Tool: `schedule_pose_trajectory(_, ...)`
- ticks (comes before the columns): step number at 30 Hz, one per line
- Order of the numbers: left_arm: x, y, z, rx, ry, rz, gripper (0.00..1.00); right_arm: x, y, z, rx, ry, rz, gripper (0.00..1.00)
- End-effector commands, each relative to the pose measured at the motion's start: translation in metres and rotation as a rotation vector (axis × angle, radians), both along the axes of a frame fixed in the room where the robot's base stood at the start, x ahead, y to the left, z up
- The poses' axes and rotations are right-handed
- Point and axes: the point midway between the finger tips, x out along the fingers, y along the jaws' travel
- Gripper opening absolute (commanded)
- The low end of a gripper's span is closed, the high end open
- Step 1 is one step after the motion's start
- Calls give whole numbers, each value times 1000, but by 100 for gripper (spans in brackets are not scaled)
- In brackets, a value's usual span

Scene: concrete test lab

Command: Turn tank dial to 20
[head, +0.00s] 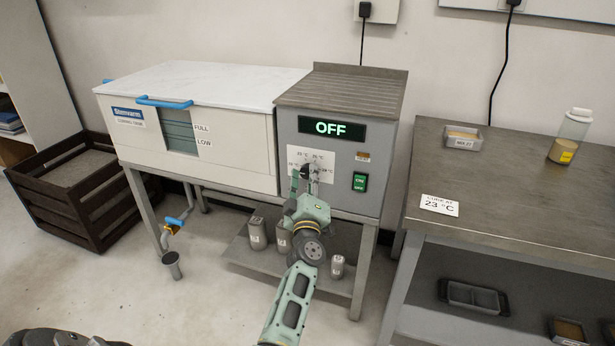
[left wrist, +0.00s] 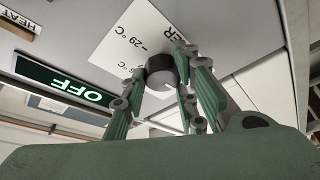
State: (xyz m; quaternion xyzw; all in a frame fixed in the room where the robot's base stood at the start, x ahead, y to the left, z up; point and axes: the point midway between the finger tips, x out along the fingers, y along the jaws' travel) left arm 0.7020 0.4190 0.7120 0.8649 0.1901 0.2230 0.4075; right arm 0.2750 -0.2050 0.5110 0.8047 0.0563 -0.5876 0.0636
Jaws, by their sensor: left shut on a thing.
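The curing tank (head: 240,155) stands against the wall, with a grey control panel (head: 285,130) at its right end. The display (head: 327,128) glows green and reads OFF; it also shows upside down in the left wrist view (left wrist: 65,83). The dark round dial (left wrist: 162,72) sits on a white temperature scale plate (left wrist: 125,45). My left gripper (head: 301,178) is at this plate, its fingers (left wrist: 163,92) shut on the dial. The gripper hides most of the dial in the head view, and I cannot read its setting. My right gripper is not in view.
A green ON/OFF switch (head: 360,182) is right of the scale, below a HEAT label (head: 363,156). A metal bench (head: 510,195) at the right carries a CURE AT 23 °C card (head: 440,205), a small tray and a bottle (head: 570,135). A dark crate (head: 75,185) stands at left.

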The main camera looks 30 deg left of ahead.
Motion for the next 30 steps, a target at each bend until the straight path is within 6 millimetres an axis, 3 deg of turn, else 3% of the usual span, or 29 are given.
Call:
schedule_pose_trajectory(1,3,-5,8,0,-13,-9,1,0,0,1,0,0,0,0)
schedule_pose_trajectory(12,3,-4,8,-3,-14,-9,1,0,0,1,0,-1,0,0)
schedule_pose_trajectory(13,3,-4,9,-2,-14,-9,30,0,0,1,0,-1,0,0)
schedule_pose_trajectory(17,3,-4,8,-2,-13,-8,41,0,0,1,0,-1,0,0)
schedule_pose_trajectory(30,1,-1,3,-3,-6,-4,41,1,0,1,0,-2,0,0)
